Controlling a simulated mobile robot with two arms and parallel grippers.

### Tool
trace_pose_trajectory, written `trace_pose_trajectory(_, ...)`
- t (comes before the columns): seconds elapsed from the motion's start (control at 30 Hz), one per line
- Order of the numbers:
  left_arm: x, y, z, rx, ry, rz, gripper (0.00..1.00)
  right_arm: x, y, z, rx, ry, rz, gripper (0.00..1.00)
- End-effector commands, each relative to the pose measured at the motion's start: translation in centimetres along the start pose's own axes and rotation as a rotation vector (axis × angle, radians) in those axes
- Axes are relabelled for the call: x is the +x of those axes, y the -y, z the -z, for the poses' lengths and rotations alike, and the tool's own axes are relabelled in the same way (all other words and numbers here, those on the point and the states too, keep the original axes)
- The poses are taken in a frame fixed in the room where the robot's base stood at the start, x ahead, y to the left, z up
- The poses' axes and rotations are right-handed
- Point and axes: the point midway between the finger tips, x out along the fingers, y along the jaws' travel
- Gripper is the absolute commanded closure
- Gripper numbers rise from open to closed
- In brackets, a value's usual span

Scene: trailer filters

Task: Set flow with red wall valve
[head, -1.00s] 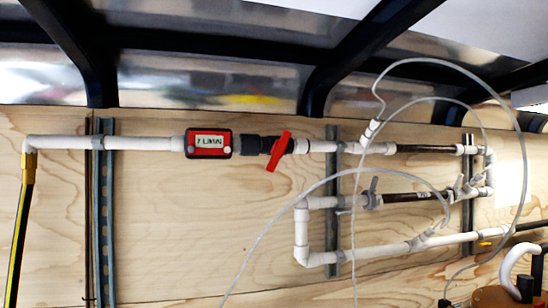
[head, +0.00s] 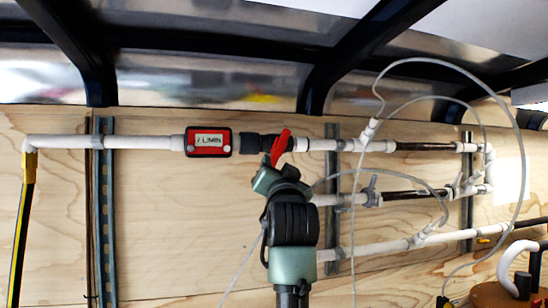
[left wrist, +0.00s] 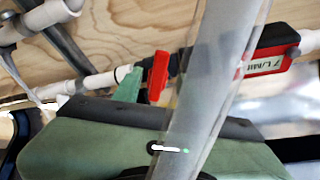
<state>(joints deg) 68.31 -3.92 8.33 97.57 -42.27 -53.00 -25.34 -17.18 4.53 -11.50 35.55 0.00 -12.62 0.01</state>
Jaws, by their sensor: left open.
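The red valve handle (head: 280,147) sits on the white wall pipe (head: 316,145), tilted with its upper end to the right. My left gripper (head: 277,170) is open and comes up from below, at the handle's lower part, which it hides. In the left wrist view the red handle (left wrist: 158,75) stands beside a green finger (left wrist: 128,86). I cannot tell whether they touch. The other finger is not clear there. The red and black flow meter (head: 208,142) is left of the valve and shows a reading in L/min. My right gripper is not in view.
A clear tube (left wrist: 208,80) crosses close in front of the left wrist camera. Thin clear hoses (head: 517,130) loop over the lower pipes at right. A yellow and black hose (head: 21,225) hangs at far left. The plywood wall (head: 165,220) left of my arm is clear.

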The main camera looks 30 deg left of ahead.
Motion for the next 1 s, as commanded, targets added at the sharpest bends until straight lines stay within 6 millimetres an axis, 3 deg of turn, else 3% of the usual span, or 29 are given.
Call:
trace_pose_trajectory(0.1, 2.3, 0.3, 0.4, 0.002, 0.004, -0.001, 0.58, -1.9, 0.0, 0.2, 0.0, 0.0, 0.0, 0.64)
trace_pose_trajectory(0.3, 5.2, 0.2, 0.2, 0.001, 0.004, -0.001, 0.58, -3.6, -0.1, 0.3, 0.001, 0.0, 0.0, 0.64)
trace_pose_trajectory(0.73, 6.2, 0.0, -0.1, -0.002, 0.001, -0.001, 0.58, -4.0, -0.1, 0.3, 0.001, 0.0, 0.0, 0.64)
trace_pose_trajectory(0.9, 6.2, 0.0, -0.1, -0.002, 0.001, -0.002, 1.0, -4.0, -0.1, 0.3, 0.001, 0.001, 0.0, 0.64)
trace_pose_trajectory(1.0, 6.2, 0.0, -0.1, -0.002, 0.001, -0.002, 1.0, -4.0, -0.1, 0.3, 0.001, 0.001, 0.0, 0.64)
